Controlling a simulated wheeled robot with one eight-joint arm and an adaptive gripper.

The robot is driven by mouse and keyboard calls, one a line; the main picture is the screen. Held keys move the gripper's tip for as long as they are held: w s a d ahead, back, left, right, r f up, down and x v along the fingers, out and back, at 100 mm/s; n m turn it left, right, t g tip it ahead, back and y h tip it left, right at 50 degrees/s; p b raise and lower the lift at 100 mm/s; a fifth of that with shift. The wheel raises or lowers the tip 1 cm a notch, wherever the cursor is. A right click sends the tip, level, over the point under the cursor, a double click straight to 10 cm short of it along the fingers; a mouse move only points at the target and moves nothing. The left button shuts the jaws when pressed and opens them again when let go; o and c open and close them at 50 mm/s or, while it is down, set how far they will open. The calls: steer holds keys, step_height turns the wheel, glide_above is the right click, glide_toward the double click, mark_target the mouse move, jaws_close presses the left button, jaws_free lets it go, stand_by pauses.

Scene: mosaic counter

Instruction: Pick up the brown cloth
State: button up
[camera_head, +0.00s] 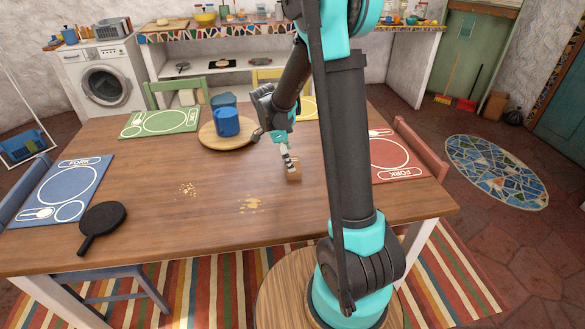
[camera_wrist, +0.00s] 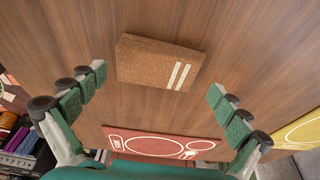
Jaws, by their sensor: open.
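The brown cloth (camera_wrist: 158,62) is a folded block with two white stripes near one end, lying on the wooden table. It also shows in the head view (camera_head: 293,172), partly hidden behind my gripper. My gripper (camera_wrist: 158,88) is open and empty, its two green-padded fingers on either side of the cloth's near edge in the wrist view, apart from it. In the head view my gripper (camera_head: 288,158) points down at the cloth; whether it touches cannot be told there.
A blue mug (camera_head: 227,123) stands on a round wooden board (camera_head: 210,140) left of my gripper. A red placemat (camera_head: 396,160) lies to the right. A black pan (camera_head: 103,218) and crumbs (camera_head: 250,205) lie on the table. The table's middle is mostly clear.

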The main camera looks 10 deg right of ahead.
steer(key=shift+x, duration=1.2)
steer(key=c, duration=0.8)
step_height(320, 180, up, 20)
steer(key=shift+r, duration=0.1)
steer(key=o, duration=0.5)
steer(key=c, duration=0.4)
